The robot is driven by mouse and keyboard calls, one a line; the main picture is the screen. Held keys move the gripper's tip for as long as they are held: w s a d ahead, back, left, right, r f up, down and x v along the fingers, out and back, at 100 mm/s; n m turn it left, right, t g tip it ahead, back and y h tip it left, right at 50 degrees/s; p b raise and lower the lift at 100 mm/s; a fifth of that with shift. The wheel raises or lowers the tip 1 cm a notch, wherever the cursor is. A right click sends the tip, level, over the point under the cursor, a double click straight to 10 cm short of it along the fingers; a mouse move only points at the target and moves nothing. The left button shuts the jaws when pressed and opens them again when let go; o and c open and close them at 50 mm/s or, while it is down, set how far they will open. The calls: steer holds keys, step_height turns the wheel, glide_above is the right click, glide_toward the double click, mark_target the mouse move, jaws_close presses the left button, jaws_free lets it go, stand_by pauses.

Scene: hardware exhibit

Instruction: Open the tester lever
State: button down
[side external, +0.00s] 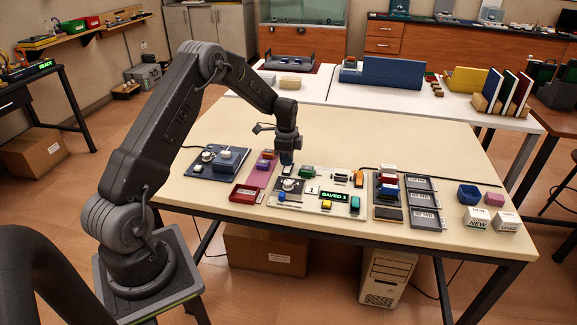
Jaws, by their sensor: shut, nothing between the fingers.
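A white tester board (313,204) with a green-lit display reading "SAVED 1" (334,195) lies on the beige table. Its left end carries a dark grey block with a pale round part (289,184). I cannot make out a separate lever at this size, nor whether one is open or shut. My gripper (287,166) points down just above and behind that block. Its fingers are shut, with nothing seen between them. Whether the tips touch anything is unclear.
Left are a red tray (244,194), a pink board (262,172) and a blue-grey device (217,163). Right are labelled grey trays (424,200), a blue bin (469,196) and white "NEW" and "USED" boxes (479,219). The table's back right is clear.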

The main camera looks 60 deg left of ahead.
mark_target(287, 171)
steer(key=shift+r, duration=2.6)
steer(key=s+d+r+n+t, duration=0.1)
steer(key=s+d+r+n, duration=0.1)
steer(key=s+d+r, duration=0.5)
steer(key=s+d+r+n+t, duration=0.2)
steer(key=s+d+r, duration=0.1)
steer(key=d+r, duration=0.75)
steer(key=s+d+r+n+t, duration=0.1)
steer(key=s+d, duration=0.3)
steer(key=s, duration=0.4)
steer(key=s+d+r+n+t, duration=0.1)
steer(key=s+d+n, duration=0.3)
steer(key=s, duration=0.4)
steer(key=shift+s+d+r+t, duration=0.3)
steer(key=shift+d, duration=0.45)
